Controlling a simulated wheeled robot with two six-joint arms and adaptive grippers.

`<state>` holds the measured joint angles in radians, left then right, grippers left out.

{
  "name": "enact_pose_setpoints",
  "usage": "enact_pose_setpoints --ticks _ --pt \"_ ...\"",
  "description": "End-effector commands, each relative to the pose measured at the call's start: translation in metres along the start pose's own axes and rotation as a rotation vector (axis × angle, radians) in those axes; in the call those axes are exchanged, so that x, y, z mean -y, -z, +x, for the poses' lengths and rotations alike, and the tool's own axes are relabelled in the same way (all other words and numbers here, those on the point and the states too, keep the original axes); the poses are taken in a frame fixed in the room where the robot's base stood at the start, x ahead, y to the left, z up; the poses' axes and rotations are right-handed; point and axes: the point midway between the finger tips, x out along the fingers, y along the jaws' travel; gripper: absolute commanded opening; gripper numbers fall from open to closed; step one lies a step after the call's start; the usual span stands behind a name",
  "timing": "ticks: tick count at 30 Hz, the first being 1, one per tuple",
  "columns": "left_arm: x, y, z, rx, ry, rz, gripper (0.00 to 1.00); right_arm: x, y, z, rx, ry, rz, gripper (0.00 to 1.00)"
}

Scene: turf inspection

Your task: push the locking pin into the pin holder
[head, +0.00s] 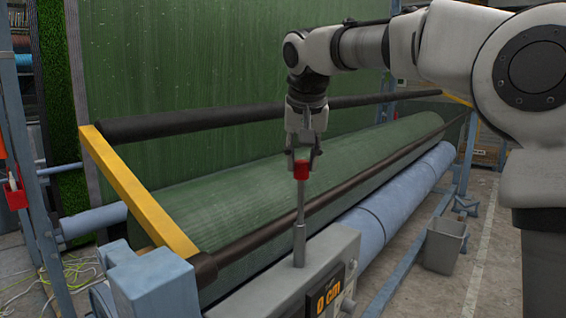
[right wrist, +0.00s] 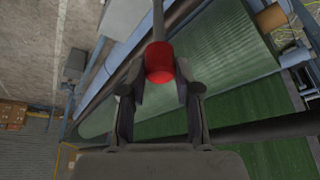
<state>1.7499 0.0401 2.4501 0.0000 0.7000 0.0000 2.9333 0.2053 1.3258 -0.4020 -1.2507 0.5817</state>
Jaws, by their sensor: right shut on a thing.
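The locking pin shows in the head view as a grey rod with a red knob (head: 301,170) on top. It stands upright above a grey box with a "0 cm" display (head: 330,288). A thicker grey sleeve (head: 299,243) rises from the box around the rod's lower part; I cannot tell whether this is the pin holder. My right gripper (head: 303,155) comes down from above and is shut on the red knob. In the right wrist view the red knob (right wrist: 159,62) sits between the fingertips. My left gripper is not in view.
A large green turf roll (head: 270,185) lies behind the box, with dark bars and a yellow frame arm (head: 135,190) around it. A blue roller (head: 400,195) runs along the front. A grey bin (head: 443,246) stands on the floor at right.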

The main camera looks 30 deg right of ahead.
Motion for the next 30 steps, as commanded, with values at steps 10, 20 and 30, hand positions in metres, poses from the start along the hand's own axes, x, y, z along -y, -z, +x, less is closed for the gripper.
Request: enact_pose_setpoints --ticks 10,20,30 --pt "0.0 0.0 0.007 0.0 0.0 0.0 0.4 0.0 -0.004 0.009 0.0 0.0 0.0 0.0" --pt "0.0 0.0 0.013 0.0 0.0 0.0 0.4 -0.001 -0.007 0.016 0.0 0.0 0.0 0.0" --pt "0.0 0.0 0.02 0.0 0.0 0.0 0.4 -0.001 -0.01 0.024 0.0 0.0 0.001 0.0"
